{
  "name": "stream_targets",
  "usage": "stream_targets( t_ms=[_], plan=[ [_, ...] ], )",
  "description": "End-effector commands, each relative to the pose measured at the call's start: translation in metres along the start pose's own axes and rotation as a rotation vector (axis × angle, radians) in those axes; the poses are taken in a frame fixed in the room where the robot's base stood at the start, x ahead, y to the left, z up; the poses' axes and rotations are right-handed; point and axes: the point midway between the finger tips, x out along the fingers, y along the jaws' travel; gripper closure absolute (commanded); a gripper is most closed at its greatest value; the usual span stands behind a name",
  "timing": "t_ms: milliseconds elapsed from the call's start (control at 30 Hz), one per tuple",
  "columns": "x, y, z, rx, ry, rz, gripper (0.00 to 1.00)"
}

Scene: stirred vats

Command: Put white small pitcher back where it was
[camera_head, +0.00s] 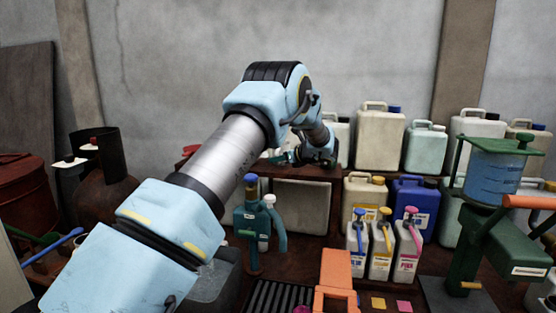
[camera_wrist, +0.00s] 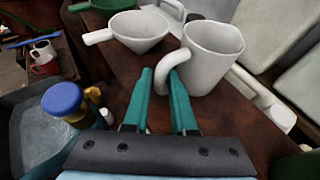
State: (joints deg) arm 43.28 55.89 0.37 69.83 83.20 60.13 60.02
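The white small pitcher (camera_wrist: 212,55) is upright just beyond my fingertips in the wrist view, its open mouth showing and its handle toward me. My gripper (camera_wrist: 163,78) has two teal fingers with a narrow gap. The pitcher's handle lies in that gap and seems to fill it, so the fingers look shut on it. Whether the pitcher's base touches the brown surface (camera_wrist: 130,92) is hard to tell. In the head view my gripper (camera_head: 312,158) is a small dark shape over the brown shelf at the back; the pitcher cannot be made out there.
A white funnel-like cup with a handle (camera_wrist: 135,32) stands left of the pitcher, and a green vessel (camera_wrist: 112,3) behind it. Large jugs (camera_head: 380,138) line the wall. A green pump (camera_head: 252,215) stands in front of the shelf.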

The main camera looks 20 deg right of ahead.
Motion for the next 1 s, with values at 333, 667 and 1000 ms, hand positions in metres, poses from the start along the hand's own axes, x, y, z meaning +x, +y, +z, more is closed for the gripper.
stream_targets(
  t_ms=[333,667,1000],
  plan=[
    [0.0,0.0,0.001,0.0,0.0,0.0,0.53],
    [-0.025,-0.001,0.0,-0.001,-0.001,-0.004,0.53],
    [-0.094,0.0,0.0,-0.002,-0.001,-0.002,0.53]
  ],
)
